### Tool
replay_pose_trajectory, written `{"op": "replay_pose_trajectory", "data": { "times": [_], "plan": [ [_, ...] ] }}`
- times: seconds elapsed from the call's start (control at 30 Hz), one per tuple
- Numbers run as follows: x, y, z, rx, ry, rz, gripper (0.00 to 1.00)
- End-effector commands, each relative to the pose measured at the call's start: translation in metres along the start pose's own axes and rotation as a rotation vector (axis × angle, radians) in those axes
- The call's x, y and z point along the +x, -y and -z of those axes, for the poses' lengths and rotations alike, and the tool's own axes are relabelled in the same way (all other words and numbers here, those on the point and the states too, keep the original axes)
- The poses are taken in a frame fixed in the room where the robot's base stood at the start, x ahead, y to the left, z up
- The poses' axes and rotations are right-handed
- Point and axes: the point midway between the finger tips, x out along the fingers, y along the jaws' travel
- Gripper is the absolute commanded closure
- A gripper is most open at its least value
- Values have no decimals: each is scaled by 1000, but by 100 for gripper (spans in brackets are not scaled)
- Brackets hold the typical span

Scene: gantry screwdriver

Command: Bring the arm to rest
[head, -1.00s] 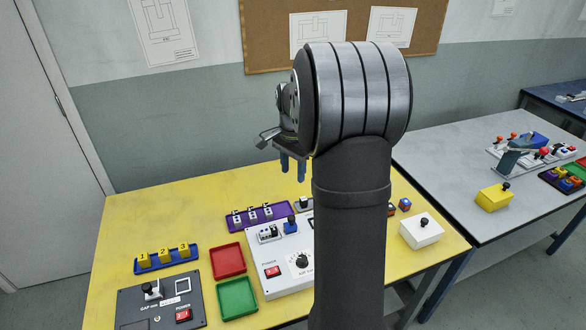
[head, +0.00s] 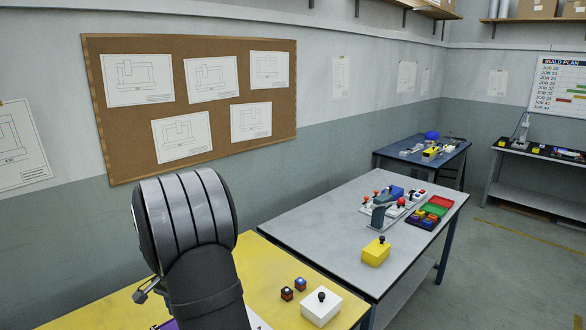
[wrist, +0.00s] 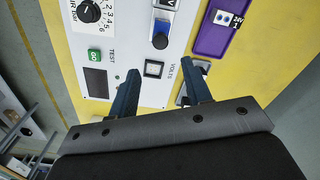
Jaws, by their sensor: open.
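My arm's dark grey link and banded joint stand at the lower left of the head view, over the yellow table (head: 265,280). My gripper (wrist: 163,72) shows in the wrist view with its two blue-grey fingers apart and nothing between them. It hangs above the white test panel (wrist: 122,53), next to the square VOLTS window. I cannot tell the height. The fingers are hidden in the head view.
A purple tray (wrist: 208,40) holds a 24V block (wrist: 222,18). A white box (head: 318,309) and two small cubes (head: 294,289) sit on the yellow table. A grey table (head: 330,215) with a yellow box (head: 376,252) stands to the right.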

Motion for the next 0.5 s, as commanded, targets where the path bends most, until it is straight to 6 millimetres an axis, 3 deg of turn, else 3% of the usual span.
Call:
{"op": "replay_pose_trajectory", "data": {
  "times": [0.3, 0.5],
  "plan": [
    [62, 0, -1, 0, 3, -3, 55],
    [82, 0, -2, -1, 2, -2, 55]
  ]
}}
